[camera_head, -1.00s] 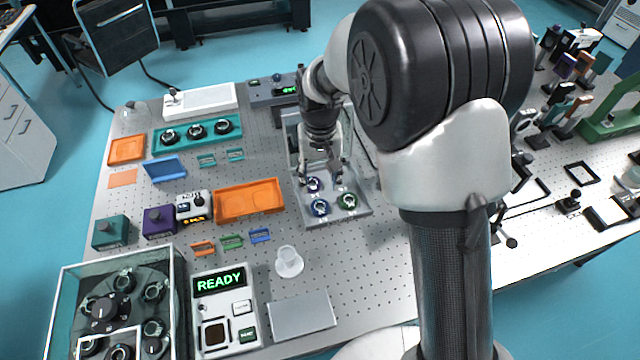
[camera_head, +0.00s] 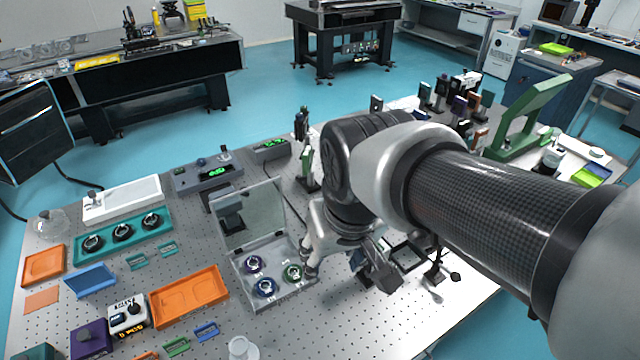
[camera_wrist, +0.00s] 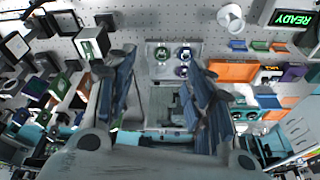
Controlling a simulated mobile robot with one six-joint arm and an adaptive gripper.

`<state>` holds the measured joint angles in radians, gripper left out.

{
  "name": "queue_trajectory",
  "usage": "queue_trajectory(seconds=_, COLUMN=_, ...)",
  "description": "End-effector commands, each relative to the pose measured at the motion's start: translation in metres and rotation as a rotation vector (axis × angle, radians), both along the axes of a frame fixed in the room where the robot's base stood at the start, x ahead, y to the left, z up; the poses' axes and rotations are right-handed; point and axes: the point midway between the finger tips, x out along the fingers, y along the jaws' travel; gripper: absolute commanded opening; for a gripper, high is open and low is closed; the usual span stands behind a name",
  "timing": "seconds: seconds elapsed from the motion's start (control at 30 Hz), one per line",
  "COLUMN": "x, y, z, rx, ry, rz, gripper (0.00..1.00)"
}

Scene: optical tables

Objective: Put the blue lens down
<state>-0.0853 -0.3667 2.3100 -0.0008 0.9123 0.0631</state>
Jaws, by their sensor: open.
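The blue lens (camera_head: 264,287) sits in the front-left part of an open grey case (camera_head: 280,302). A purple lens (camera_head: 253,263) is behind it and a green lens (camera_head: 292,272) is to its right, in the same case. In the wrist view the blue lens (camera_wrist: 184,53) shows in the case, between and beyond my fingers. My gripper (camera_head: 345,280) is open and empty, to the right of the case in the head view. The fingers stand well apart in the wrist view (camera_wrist: 160,62). My arm hides part of the table to the right.
The case's clear lid (camera_head: 250,215) stands raised at the back. A teal tray of lenses (camera_head: 138,243) and an orange tray (camera_head: 190,297) lie to the left. A black frame (camera_head: 408,255) and small mounts lie to the right. Bare perforated table shows in front of the case.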

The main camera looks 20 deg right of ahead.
Motion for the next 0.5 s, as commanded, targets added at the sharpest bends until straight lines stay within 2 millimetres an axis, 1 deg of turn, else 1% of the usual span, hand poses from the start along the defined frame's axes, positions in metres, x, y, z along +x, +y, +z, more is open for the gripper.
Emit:
queue_trajectory(seconds=0.03, x=-0.019, y=-0.007, z=0.004, rx=-0.001, ry=-0.031, rz=-0.008, gripper=0.48)
queue_trajectory(seconds=0.1, x=-0.041, y=-0.014, z=0.005, rx=-0.004, ry=-0.060, rz=-0.016, gripper=0.48)
queue_trajectory(seconds=0.2, x=-0.064, y=-0.021, z=0.003, rx=-0.010, ry=-0.093, rz=-0.023, gripper=0.48)
queue_trajectory(seconds=0.33, x=-0.080, y=-0.025, z=-0.001, rx=-0.015, ry=-0.116, rz=-0.028, gripper=0.48)
queue_trajectory(seconds=0.5, x=-0.085, y=-0.026, z=-0.002, rx=-0.017, ry=-0.123, rz=-0.029, gripper=0.48)
